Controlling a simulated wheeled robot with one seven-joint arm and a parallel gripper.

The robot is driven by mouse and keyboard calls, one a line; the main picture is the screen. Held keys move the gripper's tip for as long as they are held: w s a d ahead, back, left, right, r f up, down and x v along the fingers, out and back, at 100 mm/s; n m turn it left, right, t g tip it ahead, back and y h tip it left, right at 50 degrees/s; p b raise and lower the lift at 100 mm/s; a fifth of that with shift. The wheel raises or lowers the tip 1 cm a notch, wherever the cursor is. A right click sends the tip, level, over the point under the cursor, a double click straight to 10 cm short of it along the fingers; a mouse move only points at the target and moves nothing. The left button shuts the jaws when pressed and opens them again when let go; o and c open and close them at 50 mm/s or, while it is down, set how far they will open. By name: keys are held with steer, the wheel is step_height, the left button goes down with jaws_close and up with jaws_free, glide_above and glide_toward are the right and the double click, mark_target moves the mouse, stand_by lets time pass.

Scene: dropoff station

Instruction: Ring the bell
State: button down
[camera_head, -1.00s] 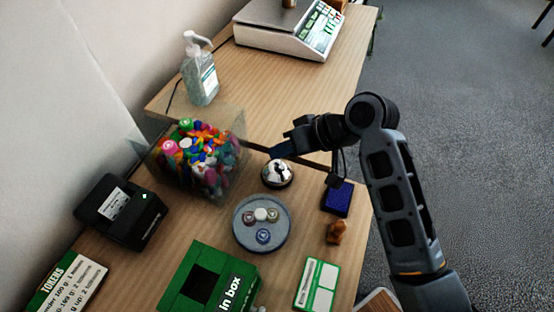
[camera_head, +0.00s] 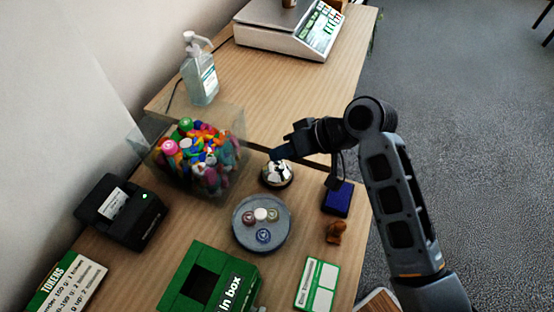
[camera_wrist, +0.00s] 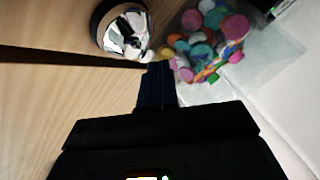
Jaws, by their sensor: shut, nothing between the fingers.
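The bell (camera_head: 277,174) is a silver dome on a dark base, standing on the wooden table near its back edge. It also shows in the wrist view (camera_wrist: 125,32), at the top left. My gripper (camera_head: 277,155) is shut and empty, with its fingertips at the upper edge of the bell in the head view. In the wrist view the closed fingers (camera_wrist: 155,70) point up toward the bell's lower right edge. I cannot tell whether the fingertips touch the bell.
A clear bin of colourful caps (camera_head: 200,155) stands left of the bell. A round grey dish (camera_head: 245,238) with several tokens lies in front. A blue pad (camera_head: 337,198) and brown stamp (camera_head: 336,232) are at the right. A green box (camera_head: 190,300) stands nearer.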

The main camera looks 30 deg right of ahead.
steer(key=shift+f, duration=0.5)
stand_by(0.4)
steer(key=shift+r, duration=0.2)
steer(key=shift+r+p, duration=0.75)
steer(key=shift+p, duration=0.1)
steer(key=shift+r, duration=0.1)
step_height(320, 180, up, 5)
steer(key=p, duration=0.5)
stand_by(0.8)
